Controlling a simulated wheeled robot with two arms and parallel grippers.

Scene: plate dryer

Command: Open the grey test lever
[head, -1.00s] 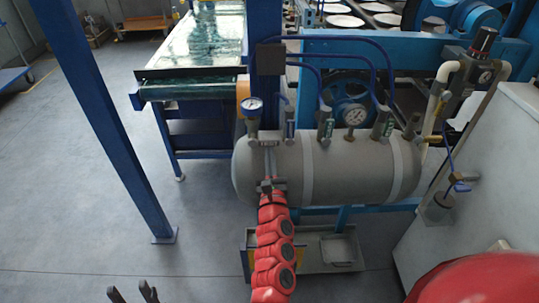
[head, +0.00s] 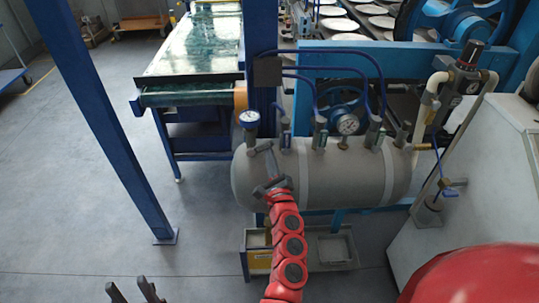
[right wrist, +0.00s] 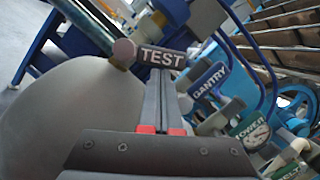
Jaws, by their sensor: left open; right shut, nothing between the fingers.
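The test lever, a grey piece with a dark TEST label (right wrist: 162,58) and a round knob end (right wrist: 123,52), sits on top of the grey tank (head: 340,172). In the head view the lever (head: 251,141) is small, below the gauge at the tank's left end. My right gripper (head: 267,148) is shut and empty, its fingers slanting up in front of the tank. In the right wrist view the closed fingertips (right wrist: 166,80) are just below the TEST label; I cannot tell if they touch it. My left gripper (head: 134,290) is open and empty at the bottom left.
Other labelled levers stand to the right, such as GANTRY (right wrist: 211,80). A round gauge (head: 249,118) rises beside the test lever. A blue post (head: 110,125) stands at left. Blue pipes (head: 370,66) run above the tank.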

